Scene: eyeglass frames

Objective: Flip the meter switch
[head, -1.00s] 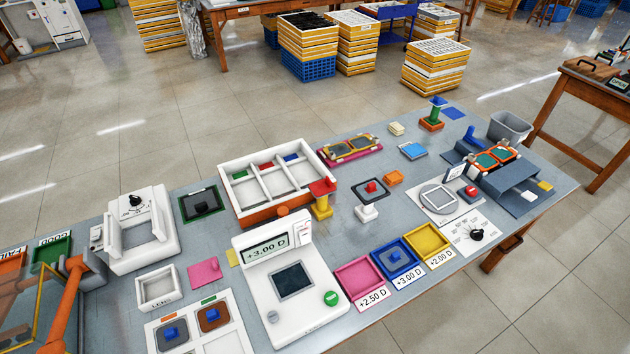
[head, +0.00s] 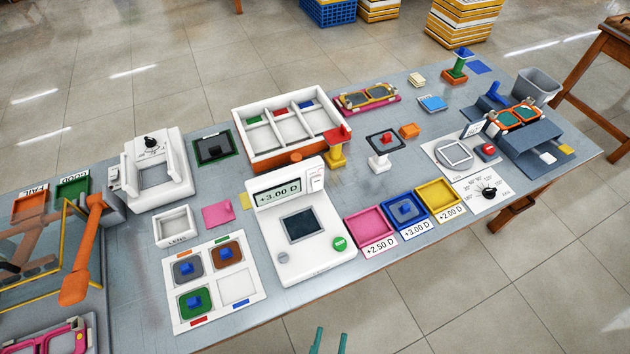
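The meter (head: 303,225) is a white device near the front middle of the table. Its tilted display (head: 277,192) reads "+3.00 D". A small white switch panel with red marks (head: 315,177) sits to the right of the display; its position is too small to tell. A dark square plate (head: 303,226), a green button (head: 339,243) and a grey knob (head: 283,257) are on its body. My gripper (head: 329,341) shows only as two teal fingertips at the bottom edge. They are apart with nothing between them, in front of the table and below the meter in the picture.
Pink, blue and yellow trays (head: 371,229) with dioptre labels stand right of the meter. A white board with coloured lens pieces (head: 216,281) lies left. A white divided tray (head: 291,117) is behind. The floor in front of the table is clear.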

